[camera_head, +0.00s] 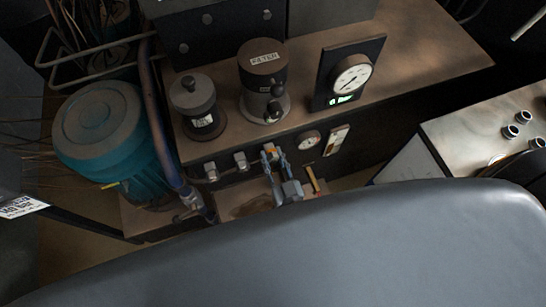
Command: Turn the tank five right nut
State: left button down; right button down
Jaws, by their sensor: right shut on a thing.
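My right gripper (272,153) reaches up to the dark front panel of the bench. Its blue-grey fingers are shut around a small fitting with an orange part, which I take as the right nut; the fingers hide most of it. Two grey fittings sit to its left on the same panel, a middle one (240,160) and a left one (211,171). No tank number can be read there. My left gripper is not in view.
On the bench stand a black-and-grey filter canister (262,80), a smaller dark canister (197,105) and a gauge (352,74). A small dial (308,140) is right of the gripper. A teal drum (105,135) stands left. The lower view is blocked.

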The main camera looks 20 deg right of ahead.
jog(key=m, duration=0.4)
jog(key=shift+f+m+b, duration=0.1)
jog(key=shift+m+b, duration=0.2)
jog(key=m, duration=0.4)
jog(key=shift+b, duration=0.35)
jog(key=shift+m, duration=0.3)
jog(key=c, duration=1)
grip_release()
jog(key=s, duration=1.2)
jog(key=shift+d, duration=0.2)
